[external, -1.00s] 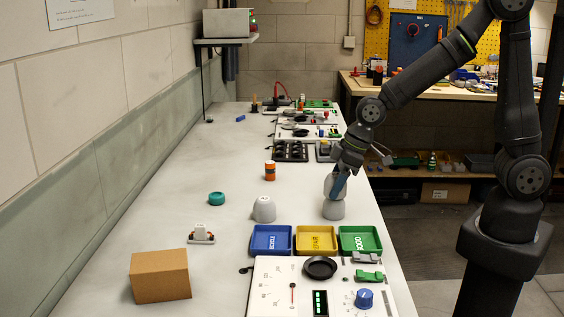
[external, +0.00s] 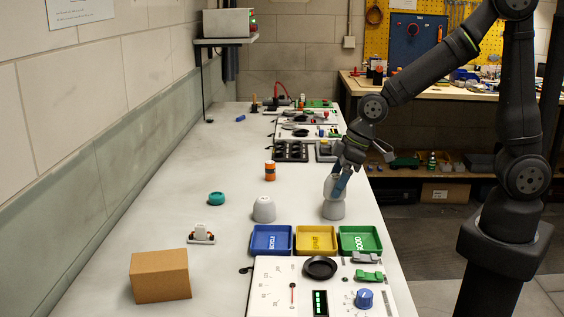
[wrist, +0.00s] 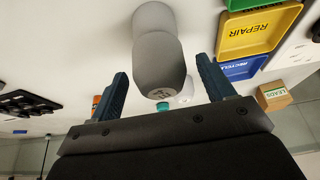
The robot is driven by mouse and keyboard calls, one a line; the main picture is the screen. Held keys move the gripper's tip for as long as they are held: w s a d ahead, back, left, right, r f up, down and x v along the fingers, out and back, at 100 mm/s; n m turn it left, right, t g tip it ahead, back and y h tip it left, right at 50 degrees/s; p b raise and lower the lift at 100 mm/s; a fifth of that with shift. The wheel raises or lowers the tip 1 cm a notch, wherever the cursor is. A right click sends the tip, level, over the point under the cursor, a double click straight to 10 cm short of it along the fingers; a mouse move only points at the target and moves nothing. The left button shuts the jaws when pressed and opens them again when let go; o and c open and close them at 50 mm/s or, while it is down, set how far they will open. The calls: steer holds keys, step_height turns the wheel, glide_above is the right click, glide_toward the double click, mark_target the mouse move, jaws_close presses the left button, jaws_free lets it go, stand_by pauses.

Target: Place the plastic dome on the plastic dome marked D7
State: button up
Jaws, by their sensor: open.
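Two light grey plastic domes stand stacked near the right edge of the bench. The upper dome (external: 332,188) rests on the lower dome (external: 333,210). In the wrist view the upper dome (wrist: 159,62) is nearest, with a small dark marking that I cannot read, and the lower dome (wrist: 153,18) shows behind it. A third pale dome (external: 264,209) stands apart to the left. My gripper (external: 341,184) is open at the upper dome. In the wrist view its blue fingers (wrist: 164,78) are spread on either side, with gaps between them and the dome.
Blue (external: 271,240), yellow (external: 316,240) and green (external: 360,240) trays lie in front of the stack. A control panel (external: 280,290), a cardboard box (external: 160,275), a teal ring (external: 217,198) and an orange cylinder (external: 270,170) also stand on the bench. The left side is mostly clear.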

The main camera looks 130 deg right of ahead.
steer(key=v, duration=1.1)
steer(key=shift+f, duration=0.1)
steer(key=x, duration=1.2)
steer(key=shift+f, duration=0.2)
step_height(320, 180, up, 2)
steer(key=shift+r, duration=0.55)
